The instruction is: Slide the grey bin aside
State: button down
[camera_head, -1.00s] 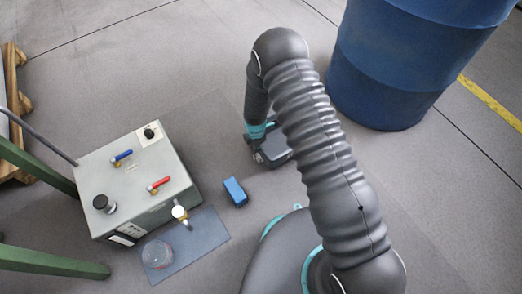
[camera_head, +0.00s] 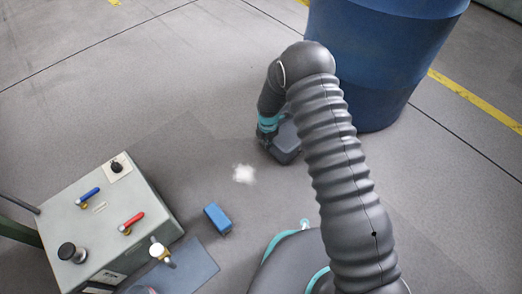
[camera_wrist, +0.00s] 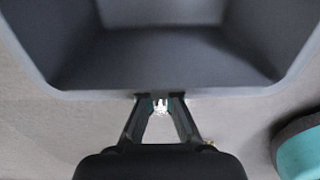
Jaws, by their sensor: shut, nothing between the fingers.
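The grey bin (camera_head: 287,142) stands on the floor, partly hidden behind my arm in the head view. In the wrist view the open, dark grey bin (camera_wrist: 100,48) fills the upper part and looks empty where I can see inside. My gripper (camera_wrist: 158,97) is shut and empty, its fingertips at the middle of the bin's near rim. They seem to touch the bin's outside wall. In the head view my gripper (camera_head: 263,142) is at the bin's left side, its fingertips hard to make out.
A white patch (camera_head: 244,174) lies on the floor left of the bin. A large blue barrel (camera_head: 375,60) stands close behind it. A blue block (camera_head: 217,219) and a grey valve box (camera_head: 110,225) on the left are apart from it. Open floor lies at the upper left.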

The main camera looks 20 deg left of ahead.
dwell(0.4)
jog(key=shift+s+a, duration=0.35)
jog(key=shift+s, duration=0.25)
jog(key=shift+s+a, duration=0.35)
jog(key=shift+s, duration=0.25)
notch_tip(320, 180, up, 10)
jog(key=p, duration=0.1)
jog(key=shift+s+a, duration=0.3)
jog(key=shift+s, duration=0.1)
